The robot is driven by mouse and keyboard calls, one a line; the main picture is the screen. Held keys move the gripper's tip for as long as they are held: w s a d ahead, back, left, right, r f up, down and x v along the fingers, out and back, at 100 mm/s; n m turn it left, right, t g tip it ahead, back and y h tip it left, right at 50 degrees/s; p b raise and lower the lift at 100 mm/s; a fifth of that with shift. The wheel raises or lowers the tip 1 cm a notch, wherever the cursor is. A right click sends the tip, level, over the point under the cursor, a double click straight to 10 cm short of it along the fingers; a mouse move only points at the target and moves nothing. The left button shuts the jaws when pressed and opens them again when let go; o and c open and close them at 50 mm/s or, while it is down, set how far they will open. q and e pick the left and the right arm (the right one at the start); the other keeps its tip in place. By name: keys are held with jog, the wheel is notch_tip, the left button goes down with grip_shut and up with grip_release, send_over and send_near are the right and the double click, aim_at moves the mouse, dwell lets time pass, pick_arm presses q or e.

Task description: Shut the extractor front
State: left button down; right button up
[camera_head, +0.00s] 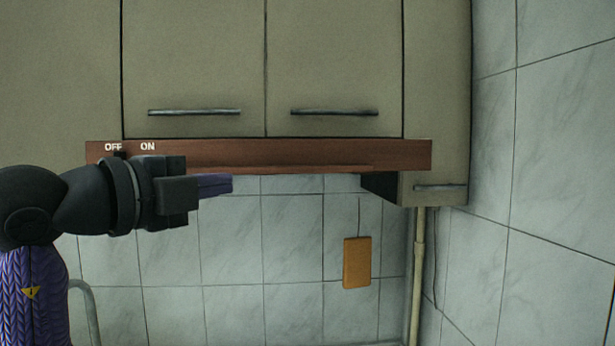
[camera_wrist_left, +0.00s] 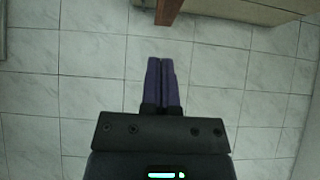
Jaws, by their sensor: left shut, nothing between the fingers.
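The extractor front (camera_head: 300,154) is a long reddish-brown wooden strip under the beige cabinet doors, with OFF and ON marked at its left end. Its right end overlaps the neighbouring cabinet in the picture, so it seems to stand forward of the doors; how far I cannot tell. My left gripper (camera_head: 231,183) is shut and empty, its purple fingers just below the strip's left half in the head view. In the left wrist view, its closed fingers (camera_wrist_left: 161,61) point towards the strip's brown end (camera_wrist_left: 168,10), with a visible gap. My right gripper is not in view.
Two cabinet doors with bar handles (camera_head: 195,112) are above the strip. A small cabinet handle (camera_head: 440,187) and a pipe (camera_head: 417,260) are at the right. An orange board (camera_head: 357,262) hangs on the tiled wall. The space below the strip's middle looks clear.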

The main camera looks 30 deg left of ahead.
pick_arm(q)
jog(key=p+x, duration=0.1)
jog(key=x, duration=0.1)
jog(key=p, duration=0.3)
send_near(289, 173)
jog(key=w+d, duration=0.3)
jog(key=w+a, duration=0.1)
jog(key=w+p, duration=0.1)
jog(key=shift+w+a, duration=0.35)
jog(key=shift+a, duration=0.05)
jog(key=shift+w+a+f, duration=0.1)
jog(key=shift+w, duration=0.1)
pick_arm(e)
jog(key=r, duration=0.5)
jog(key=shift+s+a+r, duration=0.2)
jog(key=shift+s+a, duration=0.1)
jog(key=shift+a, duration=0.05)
